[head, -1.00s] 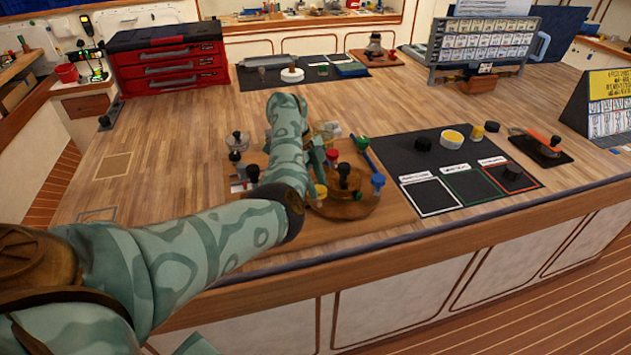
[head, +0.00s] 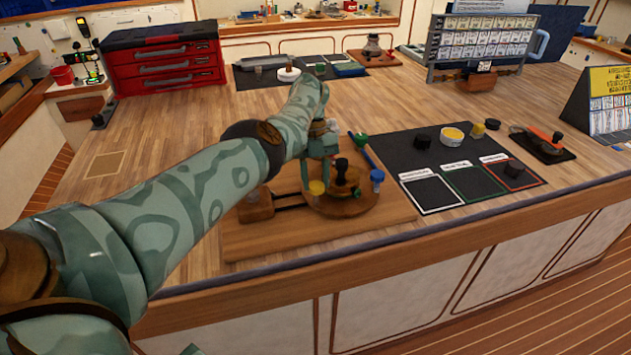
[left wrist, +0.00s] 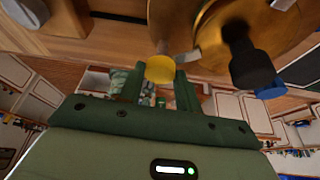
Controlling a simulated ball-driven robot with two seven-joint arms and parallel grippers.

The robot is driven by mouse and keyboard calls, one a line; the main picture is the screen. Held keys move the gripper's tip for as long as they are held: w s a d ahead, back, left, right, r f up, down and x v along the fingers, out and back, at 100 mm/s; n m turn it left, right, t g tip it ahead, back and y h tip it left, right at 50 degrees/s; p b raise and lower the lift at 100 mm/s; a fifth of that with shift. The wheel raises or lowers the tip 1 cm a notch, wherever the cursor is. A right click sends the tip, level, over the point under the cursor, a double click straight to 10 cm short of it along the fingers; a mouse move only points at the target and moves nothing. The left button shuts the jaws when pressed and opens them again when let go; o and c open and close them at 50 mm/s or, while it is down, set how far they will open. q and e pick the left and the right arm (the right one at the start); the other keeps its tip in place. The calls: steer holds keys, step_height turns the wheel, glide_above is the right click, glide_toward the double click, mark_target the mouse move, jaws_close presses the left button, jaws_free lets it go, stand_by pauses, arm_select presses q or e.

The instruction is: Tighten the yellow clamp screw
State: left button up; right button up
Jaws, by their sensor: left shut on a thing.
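The yellow clamp screw (head: 317,187) has a round yellow head and sits at the left side of a round brass-and-wood fixture (head: 352,207) on a wooden board. In the left wrist view its yellow head (left wrist: 160,69) shows between the two green fingers. The fingertip contact is partly hidden. My right gripper is in neither view.
A black mat (head: 415,165) with outlined squares lies to the right. The wooden board's front (head: 300,240) is bare.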

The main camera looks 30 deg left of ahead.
arm_select(q)
steer(key=shift+f+m, duration=0.1)
steer(key=shift+m, duration=0.4)
steer(key=shift+b, duration=0.3)
steer(key=o, duration=1)
steer(key=shift+c, duration=0.2)
